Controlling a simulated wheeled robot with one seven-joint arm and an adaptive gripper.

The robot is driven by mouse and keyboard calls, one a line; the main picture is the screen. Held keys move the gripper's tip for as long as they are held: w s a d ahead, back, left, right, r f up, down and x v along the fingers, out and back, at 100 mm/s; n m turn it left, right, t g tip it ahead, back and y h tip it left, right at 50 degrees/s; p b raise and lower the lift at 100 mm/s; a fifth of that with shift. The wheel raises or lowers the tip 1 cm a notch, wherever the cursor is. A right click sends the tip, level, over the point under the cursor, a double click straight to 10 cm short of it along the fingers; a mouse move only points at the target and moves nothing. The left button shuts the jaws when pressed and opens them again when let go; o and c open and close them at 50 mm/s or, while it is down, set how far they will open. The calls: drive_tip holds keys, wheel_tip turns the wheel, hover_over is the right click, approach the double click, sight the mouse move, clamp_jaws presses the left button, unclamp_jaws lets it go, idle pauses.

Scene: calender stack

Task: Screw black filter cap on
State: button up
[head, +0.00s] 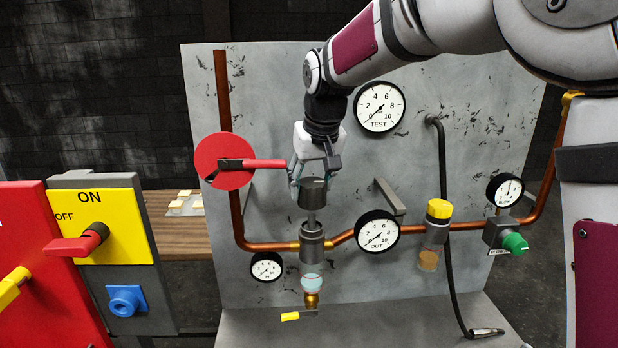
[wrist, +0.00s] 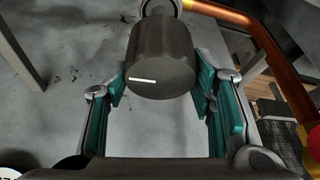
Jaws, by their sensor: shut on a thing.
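The black filter cap (head: 313,190) is a dark cylinder with a white mark on its face; it also fills the upper middle of the wrist view (wrist: 160,62). My gripper (head: 314,176) is shut on the cap, its teal-padded fingers on both sides, and points down. A narrow stem shows below the cap, above the grey filter body (head: 312,245) on the copper pipe. The filter body's rim shows at the top of the wrist view (wrist: 158,6). The cap looks lined up over the body; I cannot tell whether its threads are engaged.
A red disc with a red handle (head: 225,160) stands just left of my gripper. The OUT gauge (head: 378,231) and a bracket (head: 388,196) are to the right. A second filter with a yellow cap (head: 439,209) is farther right. A yellow-handled valve (head: 298,315) hangs below.

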sight(311, 199)
idle(0.3)
drive_tip(key=shift+f, duration=2)
drive_tip(key=o, duration=0.3)
drive_tip(key=c, duration=0.9)
